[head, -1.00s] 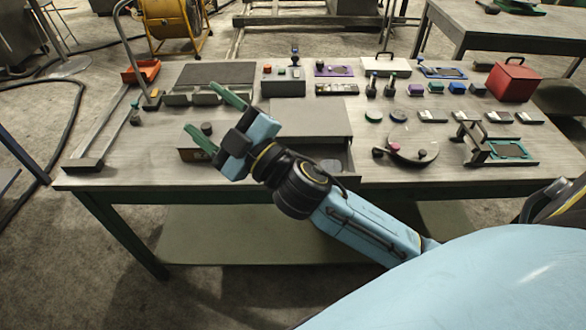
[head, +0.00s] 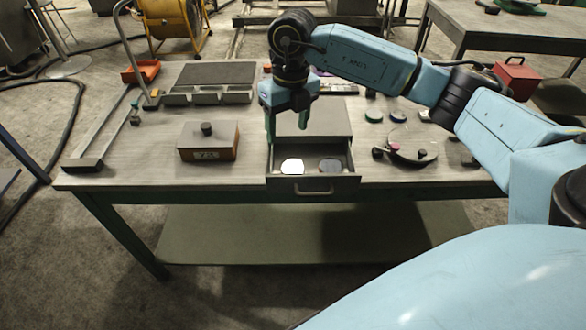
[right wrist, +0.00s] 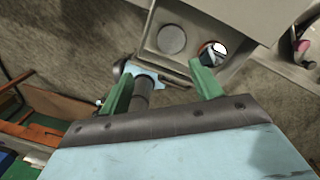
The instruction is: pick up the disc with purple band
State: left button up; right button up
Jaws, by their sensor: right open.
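Two discs lie in the open drawer (head: 313,186) of the grey box on the table. The left disc (head: 292,166) shines bright white; the right disc (head: 330,165) looks dark grey. I cannot make out a purple band on either. My right gripper (head: 287,124) points down, open and empty, above the back left of the drawer, apart from the discs. In the right wrist view, its green fingers (right wrist: 160,78) are spread, with a grey disc (right wrist: 171,40) and a partly glaring disc (right wrist: 213,50) beyond them. My left gripper is not in view.
An orange-brown box with a knob (head: 208,146) stands left of the drawer. A round plate with small knobs (head: 412,147) stands to the right. Green (head: 373,116) and blue (head: 398,116) discs lie behind it.

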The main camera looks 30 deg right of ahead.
jog(key=d, duration=0.2)
send_over(293, 167)
jog(key=shift+h, duration=0.4)
notch_tip(293, 167, down, 7)
jog(key=shift+s+r, duration=0.1)
jog(key=shift+f+p, duration=0.55)
jog(key=shift+f, duration=2.5)
jog(key=shift+c, duration=0.2)
jog(key=c, duration=0.9)
